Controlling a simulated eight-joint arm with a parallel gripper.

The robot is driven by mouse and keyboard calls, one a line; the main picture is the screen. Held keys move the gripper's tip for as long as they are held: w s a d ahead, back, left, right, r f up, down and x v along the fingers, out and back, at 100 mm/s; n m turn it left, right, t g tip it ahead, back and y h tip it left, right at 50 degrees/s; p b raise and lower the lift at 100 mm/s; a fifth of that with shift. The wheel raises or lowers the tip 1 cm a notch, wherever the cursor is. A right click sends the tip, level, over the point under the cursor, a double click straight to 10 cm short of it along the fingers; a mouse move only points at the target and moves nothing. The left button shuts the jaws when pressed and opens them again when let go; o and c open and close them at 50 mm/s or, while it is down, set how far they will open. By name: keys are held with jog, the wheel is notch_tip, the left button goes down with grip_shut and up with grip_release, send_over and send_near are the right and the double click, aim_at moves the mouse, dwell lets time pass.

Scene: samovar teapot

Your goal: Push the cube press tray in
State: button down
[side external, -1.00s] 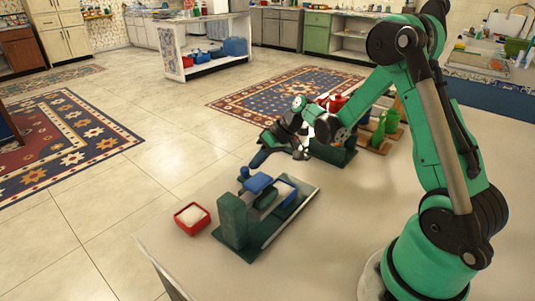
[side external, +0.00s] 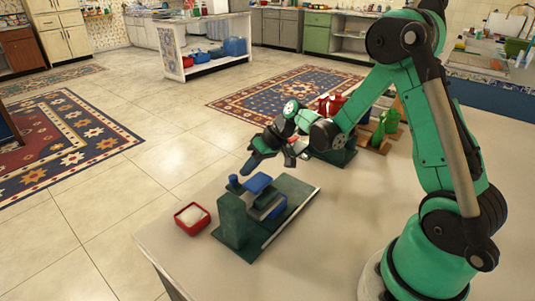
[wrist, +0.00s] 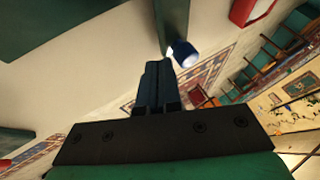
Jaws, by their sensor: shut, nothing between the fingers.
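The cube press (side external: 235,220) is a dark green frame with an upright block on a flat base, at the table's front left. Its blue tray (side external: 272,209) sits low between the block and the far end of the base, close to the block, partly hidden by the blue upper piece (side external: 258,183). My gripper (side external: 249,168) is just beyond and above the press, pointing down-left, apart from the tray. In the wrist view its dark fingers (wrist: 155,82) are together and empty. A dark green bar with a blue knob (wrist: 183,53) shows just past the fingertips; the tray cannot be made out there.
A red square bowl with white contents (side external: 192,218) stands left of the press near the table edge. Behind my gripper are a dark green stand (side external: 335,157), red items (side external: 332,105) and green bottles (side external: 385,125). The table right of the press is clear.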

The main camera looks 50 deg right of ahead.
aim_at(231, 179)
jog(key=d, duration=0.3)
jog(key=shift+s+d, duration=0.3)
jog(key=v, duration=1)
jog(key=w+a+f+n, duration=0.1)
jog(key=w+f, duration=0.1)
jog(key=w+a+f+n+g+y, duration=0.1)
jog(key=w+f, duration=0.1)
jog(key=f, duration=0.1)
jog(key=w+a+f+n, duration=0.1)
jog(key=w+f, duration=0.1)
jog(key=shift+w+a+f+n+g, duration=0.2)
jog(key=shift+w+a+n+g, duration=0.1)
jog(key=shift+w+a, duration=0.05)
jog(key=a, duration=0.3)
jog(key=shift+s+a+f, duration=0.15)
jog(key=shift+a+f, duration=0.05)
jog(key=shift+f, duration=0.1)
jog(key=shift+s+a, duration=0.1)
jog(key=shift+a, duration=0.35)
jog(key=shift+a, duration=2.15)
